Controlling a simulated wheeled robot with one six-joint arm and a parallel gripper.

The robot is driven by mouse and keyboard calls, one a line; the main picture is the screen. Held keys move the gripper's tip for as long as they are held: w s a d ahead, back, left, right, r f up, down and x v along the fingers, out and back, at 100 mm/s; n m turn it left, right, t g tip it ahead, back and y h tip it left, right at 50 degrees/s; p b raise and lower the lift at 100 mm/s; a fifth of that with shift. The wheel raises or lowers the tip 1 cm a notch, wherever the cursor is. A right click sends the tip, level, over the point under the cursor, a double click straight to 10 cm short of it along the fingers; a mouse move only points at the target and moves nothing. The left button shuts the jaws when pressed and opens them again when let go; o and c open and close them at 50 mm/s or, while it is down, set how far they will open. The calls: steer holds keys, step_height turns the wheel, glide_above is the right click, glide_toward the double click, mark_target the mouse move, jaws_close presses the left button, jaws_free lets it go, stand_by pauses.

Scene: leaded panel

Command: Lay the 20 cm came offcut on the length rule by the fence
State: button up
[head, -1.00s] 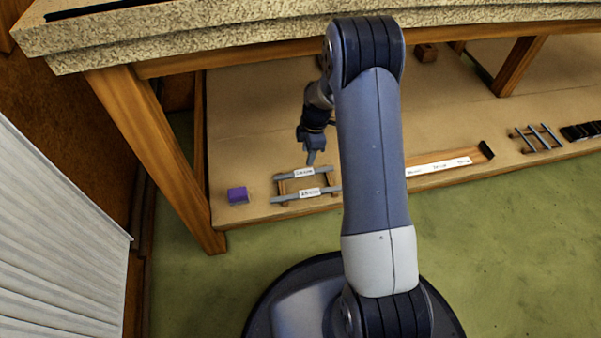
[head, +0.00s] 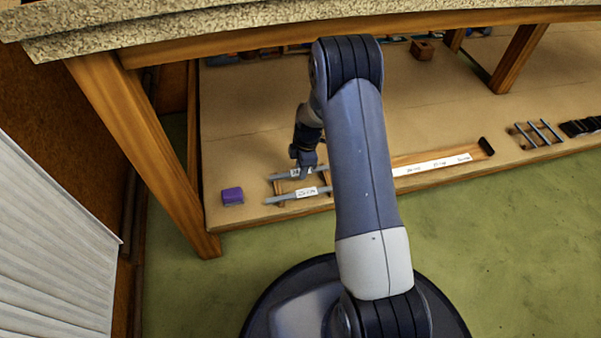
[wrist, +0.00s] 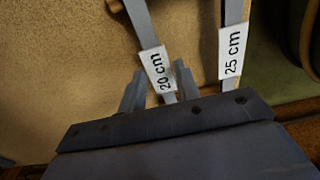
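The 20 cm came offcut (wrist: 140,24) is a grey strip with a white tag, lying on a small wooden rack on the shelf. It is the farther of two strips in the head view (head: 280,176). My gripper (wrist: 160,74) is open, with its fingers on either side of this strip by the "20 cm" tag; contact cannot be told. In the head view my gripper (head: 304,168) is low over the strip and partly hides its tag. The length rule (head: 432,166) is a white marked strip on a wooden board, partly behind my arm. A dark block, perhaps the fence (head: 486,147), stands at its right end.
The 25 cm came offcut (wrist: 234,12) lies beside the 20 cm one, nearer the shelf's front edge. A purple block (head: 232,196) sits left of the rack. Another rack of short bars (head: 538,134) is at the right. A table leg (head: 145,155) stands at the left.

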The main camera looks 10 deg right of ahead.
jaws_close()
step_height(320, 180, up, 10)
steer(key=p, duration=0.4)
steer(key=shift+p, duration=0.4)
